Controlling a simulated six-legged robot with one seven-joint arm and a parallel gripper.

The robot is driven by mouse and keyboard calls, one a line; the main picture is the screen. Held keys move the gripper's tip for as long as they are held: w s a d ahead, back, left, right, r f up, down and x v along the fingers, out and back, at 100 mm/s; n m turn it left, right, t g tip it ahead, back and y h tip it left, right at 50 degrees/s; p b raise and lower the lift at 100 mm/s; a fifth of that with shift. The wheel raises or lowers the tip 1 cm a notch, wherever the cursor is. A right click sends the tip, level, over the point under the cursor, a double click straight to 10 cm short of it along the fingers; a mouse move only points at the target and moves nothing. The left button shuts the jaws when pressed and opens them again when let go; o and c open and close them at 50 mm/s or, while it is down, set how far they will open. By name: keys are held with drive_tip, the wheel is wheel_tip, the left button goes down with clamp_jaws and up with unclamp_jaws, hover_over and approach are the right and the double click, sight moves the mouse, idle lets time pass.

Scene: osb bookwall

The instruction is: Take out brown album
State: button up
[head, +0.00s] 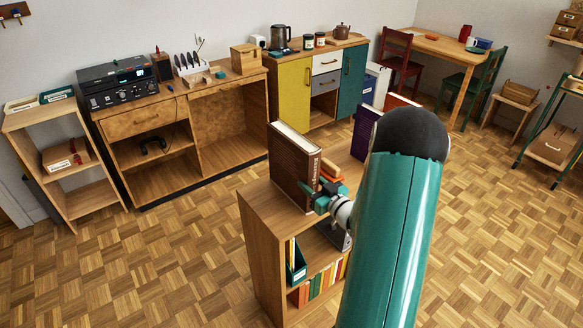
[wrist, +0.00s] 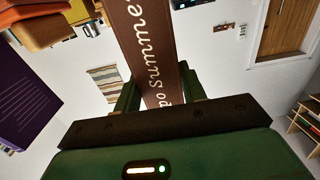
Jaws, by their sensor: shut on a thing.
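The brown album (head: 293,168) stands upright at the left end of the low bookcase's top (head: 262,204). Its spine carries pale lettering, and "Summer" reads in the wrist view (wrist: 152,55). My gripper (head: 322,194) is shut on the lower part of the spine; in the wrist view the fingers (wrist: 160,100) lie on both sides of it. I cannot tell whether the album's bottom touches the bookcase top. My arm hides much of the right part of the bookcase.
Orange books (head: 331,173) lie just right of the album, and a purple book (head: 365,132) stands further right. Lower shelves hold a green file holder (head: 296,262) and several upright books (head: 318,285). A wooden desk (head: 180,95) is behind; parquet floor (head: 180,250) is free at left.

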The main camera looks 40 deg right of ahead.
drive_tip(key=shift+s+r, duration=0.1)
drive_tip(key=shift+s, duration=1.3)
drive_tip(key=o, duration=1.2)
drive_tip(key=shift+f, duration=0.2)
drive_tip(key=shift+c, duration=0.6)
drive_tip(key=shift+w+r, duration=0.1)
drive_tip(key=shift+w, duration=0.9)
drive_tip(key=shift+c, duration=0.2)
